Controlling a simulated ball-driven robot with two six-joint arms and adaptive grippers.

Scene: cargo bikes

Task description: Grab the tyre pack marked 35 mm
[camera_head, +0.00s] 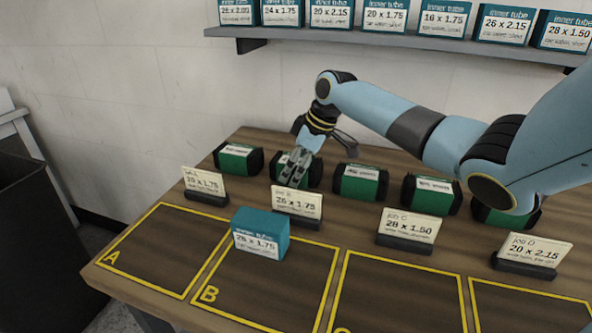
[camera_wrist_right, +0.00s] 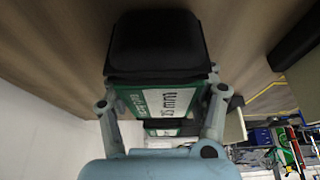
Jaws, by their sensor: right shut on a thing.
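Several tyre packs, black with green bands and white labels, stand in a row along the back of the wooden bench. My right gripper (camera_head: 293,170) is shut on the second tyre pack from the left (camera_head: 315,174). The gripper's fingers cover most of its label in the head view. In the right wrist view the held tyre pack (camera_wrist_right: 155,42) sits between the two fingers. Its label is partly hidden and reads sideways, with "5 mm" seeming to show. The other packs' (camera_head: 238,158) (camera_head: 360,182) (camera_head: 431,194) labels are too small to read. My left gripper is not in view.
Job cards on dark stands, such as job B (camera_head: 297,204) and job C (camera_head: 408,227), stand in front of the packs. A teal inner tube box (camera_head: 262,232) sits at bay B. Bay A (camera_head: 150,250) is clear. A shelf (camera_head: 400,42) of inner tube boxes hangs above.

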